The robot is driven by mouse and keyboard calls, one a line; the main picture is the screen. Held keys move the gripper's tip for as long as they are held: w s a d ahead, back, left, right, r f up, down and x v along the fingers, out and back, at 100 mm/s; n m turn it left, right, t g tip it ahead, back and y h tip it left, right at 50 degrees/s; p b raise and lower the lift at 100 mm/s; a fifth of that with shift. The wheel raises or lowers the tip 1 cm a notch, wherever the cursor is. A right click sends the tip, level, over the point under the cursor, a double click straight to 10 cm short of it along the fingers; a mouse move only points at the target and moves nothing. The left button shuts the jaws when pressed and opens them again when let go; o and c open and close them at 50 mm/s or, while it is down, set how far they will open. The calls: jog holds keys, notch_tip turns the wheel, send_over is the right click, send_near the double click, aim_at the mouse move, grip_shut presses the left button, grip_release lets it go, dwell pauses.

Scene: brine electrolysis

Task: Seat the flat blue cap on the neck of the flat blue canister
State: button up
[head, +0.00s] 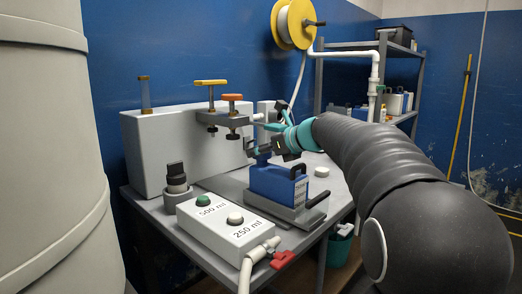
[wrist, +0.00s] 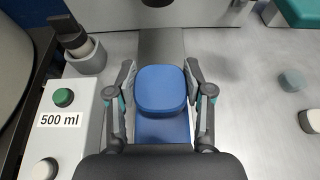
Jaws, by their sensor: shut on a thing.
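The flat blue canister (head: 277,185) stands upright on a grey platform on the table. Its blue body also shows in the wrist view (wrist: 162,130), below the cap. The flat blue cap (wrist: 161,88) sits between the two fingers of my gripper (wrist: 161,78), which is shut on it. In the head view my gripper (head: 265,150) is over the canister's top. The canister's neck is hidden under the cap and fingers; I cannot tell whether the cap touches it.
Clamps with orange and yellow handles (head: 232,98) overhang the back. A pale round cap (head: 322,171) lies right of the canister.

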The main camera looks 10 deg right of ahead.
jog(key=shift+f, duration=1.1)
dwell(0.9)
jog(key=o, duration=1)
jog(key=shift+f, duration=0.15)
jog(key=shift+c, duration=0.2)
jog(key=shift+r+p, duration=1.9)
jog(key=shift+r, duration=2)
jog(key=shift+s, duration=0.1)
